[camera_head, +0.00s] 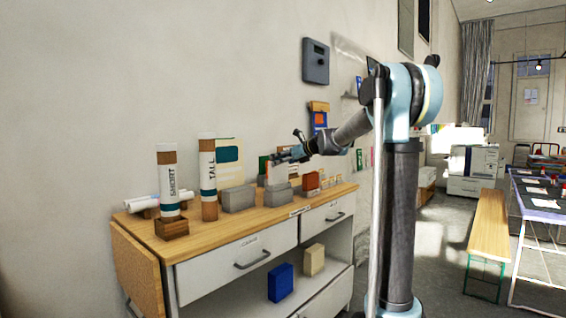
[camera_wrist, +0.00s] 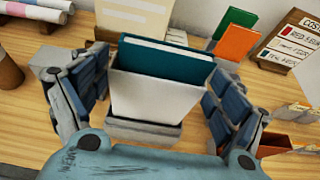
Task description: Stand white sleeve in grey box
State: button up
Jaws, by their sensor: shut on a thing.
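The white sleeve (camera_wrist: 152,98) is upright between the fingers of my gripper (camera_wrist: 156,78), which is shut on it. A teal-covered item (camera_wrist: 165,60) shows in the sleeve's open top. The grey box (camera_wrist: 145,132) is directly below the sleeve, and its front wall shows under the sleeve's lower edge. In the head view, the sleeve (camera_head: 277,174) shows as a white shape under my gripper (camera_head: 279,157), over the right-hand grey box (camera_head: 278,197). The sleeve's bottom is hidden, so I cannot tell whether it rests on the box floor.
Another grey box (camera_head: 238,198) stands to the left on the wooden cabinet top (camera_head: 205,228). Tubes labelled SHORT (camera_head: 171,190) and TALL (camera_head: 208,175) stand farther left.

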aim_at(281, 179)
jog(key=shift+f, duration=1.8)
jog(key=shift+f, duration=0.15)
jog(key=shift+f, duration=2.2)
jog(key=o, duration=1.2)
jog(key=shift+c, duration=0.2)
